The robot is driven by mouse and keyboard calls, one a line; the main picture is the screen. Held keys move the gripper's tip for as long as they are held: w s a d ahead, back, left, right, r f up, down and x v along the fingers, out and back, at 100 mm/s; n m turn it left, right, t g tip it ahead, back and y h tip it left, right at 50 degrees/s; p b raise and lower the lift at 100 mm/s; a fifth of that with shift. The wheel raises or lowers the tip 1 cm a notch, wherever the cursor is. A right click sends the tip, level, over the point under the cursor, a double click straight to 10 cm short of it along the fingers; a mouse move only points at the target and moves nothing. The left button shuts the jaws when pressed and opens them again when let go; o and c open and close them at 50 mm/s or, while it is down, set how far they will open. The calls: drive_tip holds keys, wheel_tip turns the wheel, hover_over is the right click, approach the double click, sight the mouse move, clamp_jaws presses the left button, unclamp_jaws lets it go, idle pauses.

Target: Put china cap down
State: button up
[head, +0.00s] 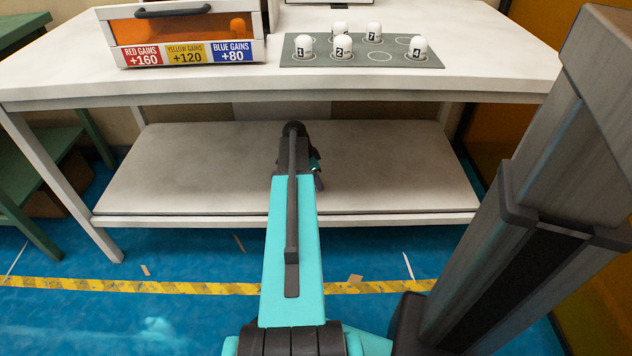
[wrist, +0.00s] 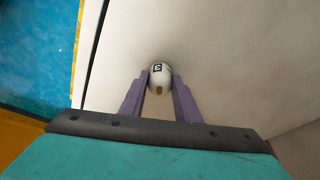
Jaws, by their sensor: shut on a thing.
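My gripper (wrist: 160,85) is shut on a white china cap (wrist: 159,72) marked with a black 3, held between its two purple fingers in the wrist view. Below the cap is a pale flat surface, which looks like the lower shelf (head: 200,185) of the white table. I cannot tell whether the cap touches it.
On the tabletop (head: 200,80), a grey mat (head: 300,62) holds several white numbered caps and has empty circles. An orange-windowed box (head: 185,35) with point labels stands to the left. The lower shelf looks bare around my arm. Its front edge borders the blue floor (head: 190,258).

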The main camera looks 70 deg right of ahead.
drive_tip(key=o, duration=1)
drive_tip(key=shift+f, duration=0.1)
drive_tip(key=shift+o, duration=0.2)
drive_tip(key=p+v, duration=0.4)
drive_tip(key=v, duration=0.8)
